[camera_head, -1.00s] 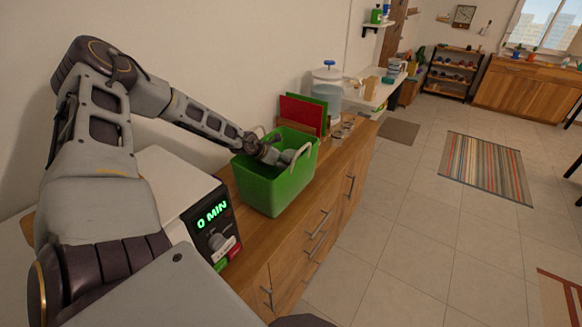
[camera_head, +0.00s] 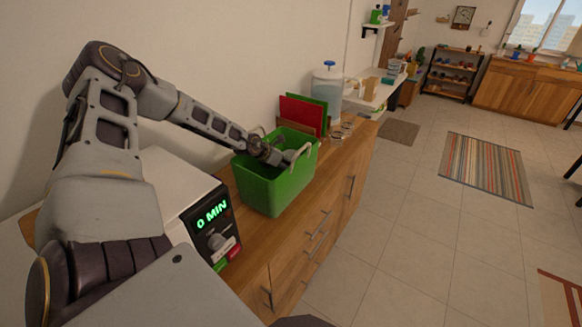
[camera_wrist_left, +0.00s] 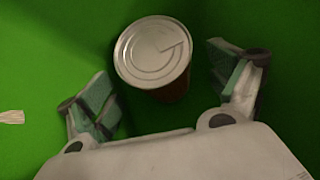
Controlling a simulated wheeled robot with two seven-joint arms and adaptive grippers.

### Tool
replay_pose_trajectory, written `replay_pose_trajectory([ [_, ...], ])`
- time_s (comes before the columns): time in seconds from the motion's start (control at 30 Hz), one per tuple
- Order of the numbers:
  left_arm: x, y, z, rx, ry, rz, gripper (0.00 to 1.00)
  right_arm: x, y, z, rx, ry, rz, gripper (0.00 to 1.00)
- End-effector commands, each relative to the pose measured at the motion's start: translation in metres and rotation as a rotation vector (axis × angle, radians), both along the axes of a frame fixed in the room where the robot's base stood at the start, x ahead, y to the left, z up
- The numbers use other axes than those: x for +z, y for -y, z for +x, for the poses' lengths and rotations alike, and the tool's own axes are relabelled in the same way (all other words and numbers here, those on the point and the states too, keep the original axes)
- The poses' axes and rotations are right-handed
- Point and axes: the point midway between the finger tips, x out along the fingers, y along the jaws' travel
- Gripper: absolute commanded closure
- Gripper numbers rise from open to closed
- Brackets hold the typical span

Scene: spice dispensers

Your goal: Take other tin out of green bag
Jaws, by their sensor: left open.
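The green bag (camera_head: 272,184) stands upright on the wooden counter, its pale handles up. My left gripper (camera_head: 280,158) reaches down into its mouth. In the left wrist view the tin (camera_wrist_left: 153,55) has a silver lid and a dark brownish side. It is inside the bag, whose green inner walls (camera_wrist_left: 45,45) surround it. My left gripper (camera_wrist_left: 165,88) is open, with one finger on each side of the tin and visible gaps between. The tin is hidden in the head view. My right gripper is not in view.
A white appliance with a "0 MIN" display (camera_head: 213,216) stands left of the bag. Red and green boards (camera_head: 300,115) and a clear dispenser with a blue top (camera_head: 327,84) stand behind it.

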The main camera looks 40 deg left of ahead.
Motion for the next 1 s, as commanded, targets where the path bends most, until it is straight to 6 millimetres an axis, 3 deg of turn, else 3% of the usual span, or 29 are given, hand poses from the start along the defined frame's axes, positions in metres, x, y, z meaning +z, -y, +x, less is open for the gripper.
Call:
replay_pose_trajectory([
  [1.0, -0.027, 0.002, 0.03, 0.0, 0.0, 0.0, 0.09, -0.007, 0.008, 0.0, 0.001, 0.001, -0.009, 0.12],
])
